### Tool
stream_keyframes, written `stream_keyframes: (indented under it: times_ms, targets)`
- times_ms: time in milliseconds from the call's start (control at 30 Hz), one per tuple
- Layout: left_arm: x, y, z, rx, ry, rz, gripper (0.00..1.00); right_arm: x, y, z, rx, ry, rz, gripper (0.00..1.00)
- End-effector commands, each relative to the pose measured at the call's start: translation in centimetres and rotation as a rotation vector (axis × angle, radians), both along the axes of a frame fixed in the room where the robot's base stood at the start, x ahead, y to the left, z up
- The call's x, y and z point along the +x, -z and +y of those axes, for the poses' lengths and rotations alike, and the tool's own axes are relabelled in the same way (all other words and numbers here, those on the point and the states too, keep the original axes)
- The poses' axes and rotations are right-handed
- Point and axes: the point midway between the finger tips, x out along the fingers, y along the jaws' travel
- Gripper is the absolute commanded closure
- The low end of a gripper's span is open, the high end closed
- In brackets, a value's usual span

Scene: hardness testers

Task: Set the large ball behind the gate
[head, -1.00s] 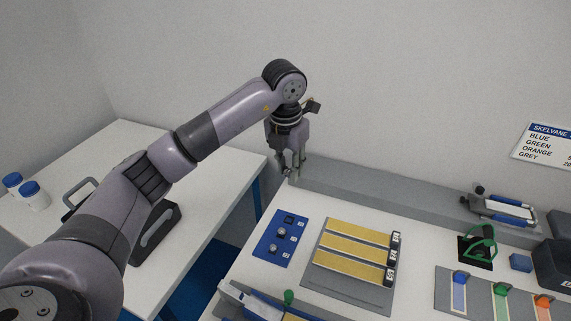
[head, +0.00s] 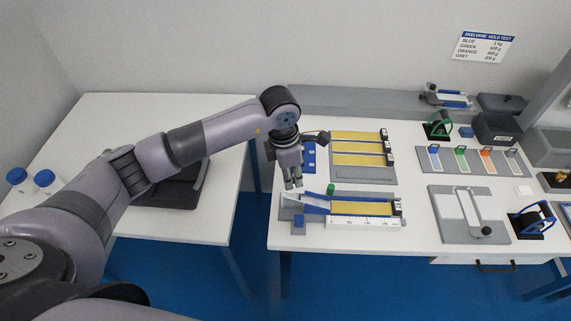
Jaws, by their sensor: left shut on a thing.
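My left gripper (head: 292,184) points down, shut on what seems to be the large ball, which is mostly hidden between the fingertips. It is over the left end of a ramp device (head: 313,201) with a blue sloping chute. A green knob (head: 331,188) stands by the chute, probably on the gate; the gate itself is too small to make out. A yellow track (head: 362,208) with a white scale along its front runs right from the chute. The blue ball board (head: 309,157) is partly hidden behind the gripper. My right gripper is not in view.
A grey plate with several yellow tracks (head: 357,148) lies behind the ramp. Right of it are a tray of coloured strips (head: 474,161), a green-handled tool (head: 438,126) and a grey plate (head: 468,214). A side table (head: 110,115) stands left, across a gap.

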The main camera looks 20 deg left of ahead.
Motion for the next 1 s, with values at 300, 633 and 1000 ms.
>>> stream_keyframes:
  times_ms: [300,633,1000]
  targets:
    - [0.0,1.1,0.0,-0.002,-0.003,0.001,1.00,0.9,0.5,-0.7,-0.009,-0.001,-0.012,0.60]
    - [0.0,2.7,0.0,-0.001,-0.004,0.000,1.00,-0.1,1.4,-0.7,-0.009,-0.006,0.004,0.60]
    - [0.1,4.7,0.0,0.000,-0.004,0.000,1.00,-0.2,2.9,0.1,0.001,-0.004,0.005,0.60]
